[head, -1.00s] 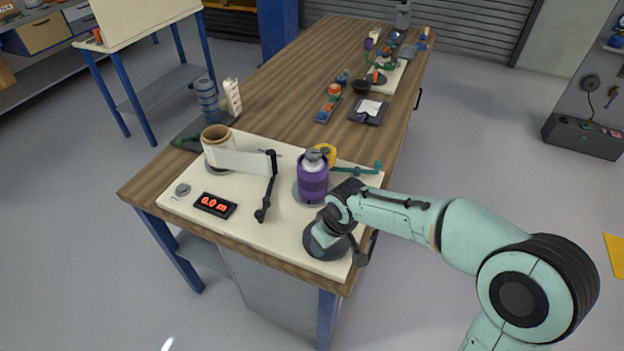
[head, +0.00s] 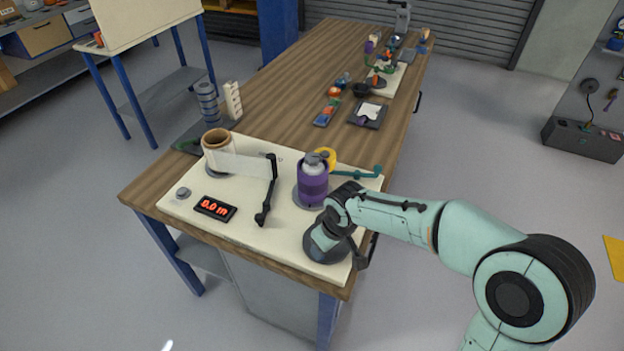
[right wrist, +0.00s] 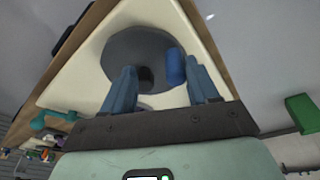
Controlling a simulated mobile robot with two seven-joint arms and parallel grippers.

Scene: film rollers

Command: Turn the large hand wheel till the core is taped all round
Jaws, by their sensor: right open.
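The large hand wheel (head: 322,252) is a dark grey disc at the front right corner of the cream board (head: 240,235). It also shows in the right wrist view (right wrist: 118,52), with a blue upright handle (right wrist: 176,66). My right gripper (right wrist: 163,82) is open over the wheel, the handle between its fingers and nearer the right one. In the head view the gripper (head: 328,232) covers part of the wheel. A purple cylinder with a grey top (head: 312,185), perhaps the core, stands behind the wheel. A brown roll (head: 217,150) has a white strip (head: 245,166) reaching a black guide post. My left gripper is out of view.
A display (head: 215,208) reads 0.0 m beside a grey knob (head: 183,193). A teal arm (head: 358,172) and a yellow ring (head: 327,156) are behind the purple cylinder. Small parts and trays lie farther along the wooden table (head: 285,85).

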